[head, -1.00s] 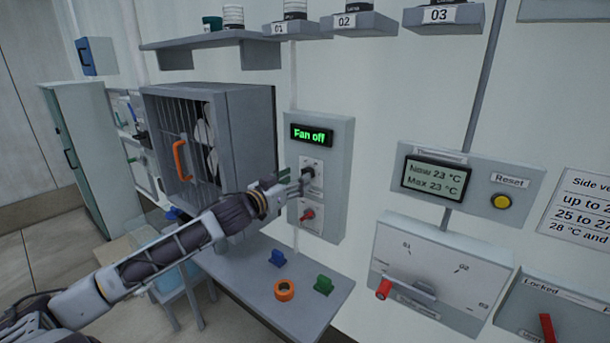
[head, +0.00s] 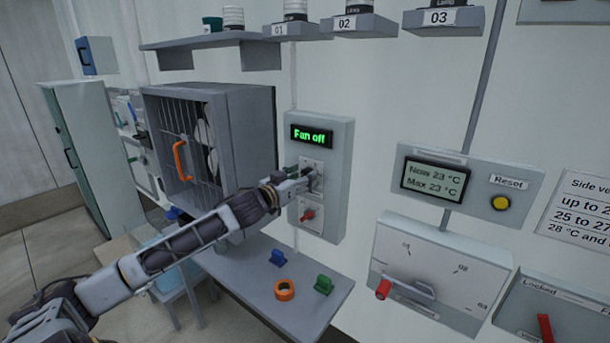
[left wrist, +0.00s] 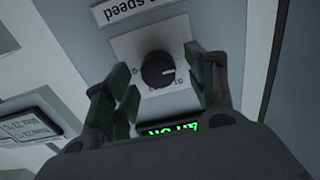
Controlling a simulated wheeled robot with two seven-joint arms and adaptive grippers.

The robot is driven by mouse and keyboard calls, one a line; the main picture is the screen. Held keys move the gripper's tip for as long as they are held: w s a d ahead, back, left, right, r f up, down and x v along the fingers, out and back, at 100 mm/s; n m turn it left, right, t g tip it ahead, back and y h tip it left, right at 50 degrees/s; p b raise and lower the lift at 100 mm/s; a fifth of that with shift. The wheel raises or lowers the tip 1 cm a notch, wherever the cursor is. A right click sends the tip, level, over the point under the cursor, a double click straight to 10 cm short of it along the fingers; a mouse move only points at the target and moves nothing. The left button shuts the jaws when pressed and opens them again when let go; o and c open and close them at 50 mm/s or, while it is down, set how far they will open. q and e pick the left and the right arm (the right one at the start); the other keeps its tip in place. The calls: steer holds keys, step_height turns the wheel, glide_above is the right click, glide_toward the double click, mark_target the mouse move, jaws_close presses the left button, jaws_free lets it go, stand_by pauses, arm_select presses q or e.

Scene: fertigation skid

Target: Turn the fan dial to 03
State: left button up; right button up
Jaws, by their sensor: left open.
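The fan dial (left wrist: 158,70) is a round black knob with a white pointer line on a pale plate. In the left wrist view my left gripper (left wrist: 160,78) is open, with one dark green finger on each side of the knob. Gaps show between fingers and knob. My right gripper is not in view.
A red switch (head: 307,214) is just below the dial. The caged fan (head: 205,150) with an orange handle is to the left. A shelf (head: 270,290) below holds small blue, orange and green parts. A panel with a red-ended lever (head: 384,289) is at right.

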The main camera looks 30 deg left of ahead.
arm_select(q)
steer(key=shift+w+d, duration=0.1)
steer(key=shift+w, duration=0.55)
steer(key=shift+c, duration=0.5)
steer(key=c, duration=0.9)
